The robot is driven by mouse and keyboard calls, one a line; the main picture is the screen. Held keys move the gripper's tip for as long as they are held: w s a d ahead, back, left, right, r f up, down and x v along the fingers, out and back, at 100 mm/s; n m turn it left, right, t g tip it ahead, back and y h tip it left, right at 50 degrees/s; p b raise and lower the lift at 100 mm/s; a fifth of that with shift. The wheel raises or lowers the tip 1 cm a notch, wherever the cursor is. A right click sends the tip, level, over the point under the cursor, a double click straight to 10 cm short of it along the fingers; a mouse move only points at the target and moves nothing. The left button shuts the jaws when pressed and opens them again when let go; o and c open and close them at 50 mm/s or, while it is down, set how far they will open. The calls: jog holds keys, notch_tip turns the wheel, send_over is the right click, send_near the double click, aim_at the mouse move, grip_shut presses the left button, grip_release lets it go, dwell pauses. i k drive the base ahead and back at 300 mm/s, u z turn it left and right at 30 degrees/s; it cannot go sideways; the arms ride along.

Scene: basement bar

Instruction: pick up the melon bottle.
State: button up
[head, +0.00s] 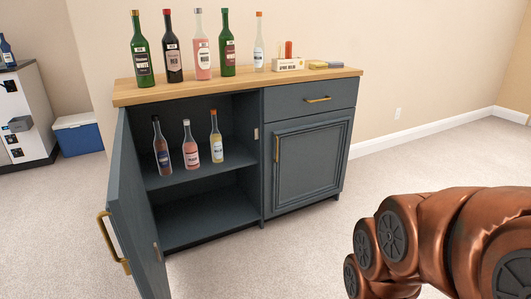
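The labels are too small to read surely, so I cannot tell which bottle is the melon one. On the shelf inside the open cabinet stand a dark reddish bottle (161,148), a pink bottle (190,147) and a pale yellow bottle with an orange cap (216,138). On the wooden top stand a green bottle (141,51), a dark bottle (173,49), a pink bottle (202,48), another green bottle (227,46) and a clear bottle with an orange cap (259,44). My copper arm shows at the lower right. My gripper is not visible.
The cabinet's left door (133,213) stands open toward me; its right door (311,160) and drawer (312,98) are shut. A small box (288,64) sits on the top (300,77). A blue and white cooler (79,136) stands left. The carpet right of the cabinet is clear.

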aim_at(216, 138)
jog(key=z, duration=1.2)
jog(key=i, duration=0.2)
jog(key=u, duration=1)
jog(key=i, duration=1.35)
jog(key=u, duration=1.6)
jog(key=i, duration=0.6)
jog(key=u, duration=0.6)
